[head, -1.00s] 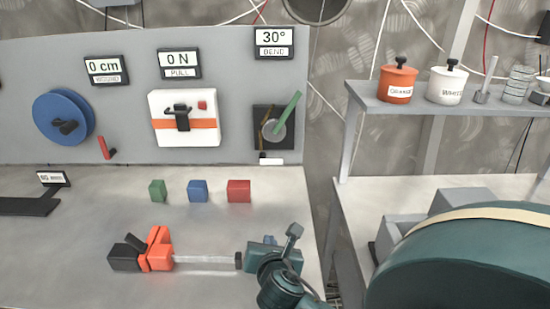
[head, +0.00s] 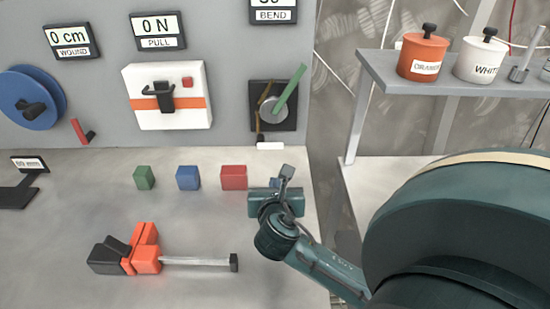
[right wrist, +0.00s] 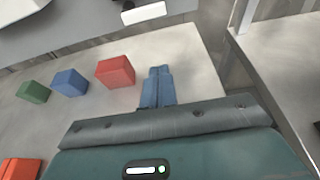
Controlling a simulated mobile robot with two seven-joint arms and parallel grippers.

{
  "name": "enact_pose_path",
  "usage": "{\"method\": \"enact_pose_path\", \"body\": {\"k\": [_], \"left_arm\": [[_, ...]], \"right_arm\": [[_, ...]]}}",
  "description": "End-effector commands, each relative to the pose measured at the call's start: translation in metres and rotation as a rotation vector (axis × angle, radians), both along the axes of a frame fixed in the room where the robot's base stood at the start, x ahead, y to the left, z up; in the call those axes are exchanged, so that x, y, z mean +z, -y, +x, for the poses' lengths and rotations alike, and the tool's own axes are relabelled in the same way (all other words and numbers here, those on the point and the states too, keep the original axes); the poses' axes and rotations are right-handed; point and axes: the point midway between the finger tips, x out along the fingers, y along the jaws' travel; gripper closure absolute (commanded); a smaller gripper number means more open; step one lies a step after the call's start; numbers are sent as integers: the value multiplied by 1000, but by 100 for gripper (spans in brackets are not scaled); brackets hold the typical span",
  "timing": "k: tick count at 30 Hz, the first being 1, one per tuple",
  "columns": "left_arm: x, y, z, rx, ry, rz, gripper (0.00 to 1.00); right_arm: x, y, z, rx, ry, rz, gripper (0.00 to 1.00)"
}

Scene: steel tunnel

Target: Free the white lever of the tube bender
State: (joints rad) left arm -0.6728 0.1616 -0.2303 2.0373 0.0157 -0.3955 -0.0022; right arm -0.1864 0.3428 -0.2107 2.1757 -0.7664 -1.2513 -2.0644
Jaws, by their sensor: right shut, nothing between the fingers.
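The tube bender (head: 288,119) is a dark plate on the grey panel with a grey disc, a green lever (head: 291,88) slanting up to the right, and a tan tube. The white lever (head: 270,146) shows as a short white bar just below the plate; it is also at the top of the right wrist view (right wrist: 143,13). My right gripper (head: 287,172) is below the white lever, apart from it, over the bench's right end. Its fingers (right wrist: 158,86) are shut and empty. My left gripper is not in view.
Green (head: 144,178), blue (head: 188,177) and red (head: 234,176) blocks lie left of my right gripper. An orange and black tool with a clear rod (head: 195,261) lies nearer. The bench's right edge is close, with a gap before the shelf (head: 395,85).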

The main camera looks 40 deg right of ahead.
Motion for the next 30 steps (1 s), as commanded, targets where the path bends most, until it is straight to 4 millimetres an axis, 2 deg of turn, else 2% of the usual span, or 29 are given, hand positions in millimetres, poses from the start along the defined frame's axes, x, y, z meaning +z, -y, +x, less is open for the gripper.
{"method": "enact_pose_path", "body": {"k": [5, 17, 22, 30], "left_arm": [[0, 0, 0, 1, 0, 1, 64], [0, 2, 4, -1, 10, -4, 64], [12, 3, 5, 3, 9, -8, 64], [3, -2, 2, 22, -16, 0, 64]], "right_arm": [[-5, 11, 12, -3, 0, -2, 100], [-32, 61, 72, -3, 1, -1, 100], [-5, 60, 72, 0, 3, 2, 100], [8, 61, 72, 0, 1, 1, 100]]}}
